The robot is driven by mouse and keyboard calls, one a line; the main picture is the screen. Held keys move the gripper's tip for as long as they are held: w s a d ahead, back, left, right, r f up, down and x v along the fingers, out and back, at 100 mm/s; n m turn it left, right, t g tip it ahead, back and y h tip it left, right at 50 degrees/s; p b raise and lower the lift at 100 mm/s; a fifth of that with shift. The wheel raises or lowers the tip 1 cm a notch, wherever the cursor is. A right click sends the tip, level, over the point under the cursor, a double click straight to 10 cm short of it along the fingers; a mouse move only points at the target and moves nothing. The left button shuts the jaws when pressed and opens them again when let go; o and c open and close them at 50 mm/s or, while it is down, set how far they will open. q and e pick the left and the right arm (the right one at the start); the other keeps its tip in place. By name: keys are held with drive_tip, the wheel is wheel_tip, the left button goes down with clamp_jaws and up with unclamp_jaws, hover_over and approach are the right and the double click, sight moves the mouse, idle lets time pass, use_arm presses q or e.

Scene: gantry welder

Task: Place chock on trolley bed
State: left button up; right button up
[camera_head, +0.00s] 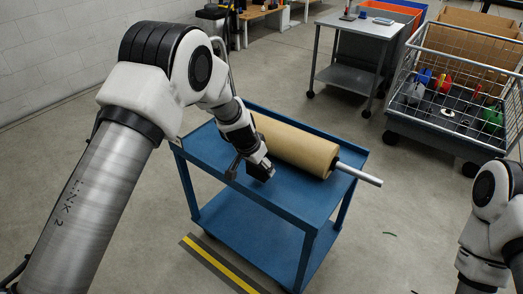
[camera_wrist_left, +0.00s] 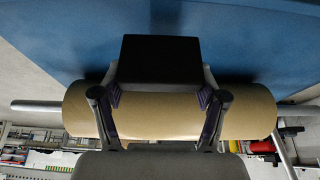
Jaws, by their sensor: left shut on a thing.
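The chock (camera_head: 263,170) is a dark block held at the tip of my left gripper (camera_head: 249,168), over the blue trolley bed (camera_head: 289,200). In the left wrist view the chock (camera_wrist_left: 160,58) shows as a black shape between the two fingers of my left gripper (camera_wrist_left: 160,94). I cannot tell whether the chock touches the bed. A tan roll (camera_head: 295,144) on a metal bar lies along the bed, just beyond the chock; it also shows in the left wrist view (camera_wrist_left: 160,122). My right gripper is out of view.
A grey side table (camera_head: 350,75) stands behind the trolley. A wire-sided bin (camera_head: 435,127) with coloured items stands at the right. The metal bar (camera_head: 360,174) sticks out past the trolley's right end. The near part of the bed is clear.

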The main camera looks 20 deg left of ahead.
use_arm(q)
drive_tip(key=w, duration=0.4)
drive_tip(key=shift+a+f, duration=0.25)
drive_tip(key=shift+a, duration=0.15)
drive_tip(key=shift+w+a+f, duration=0.1)
drive_tip(key=shift+w+f, duration=0.15)
drive_tip(key=shift+f+b, duration=0.35)
drive_tip(key=shift+f, duration=1.3)
drive_tip(key=o, duration=1.4)
drive_tip(key=shift+c, duration=0.2)
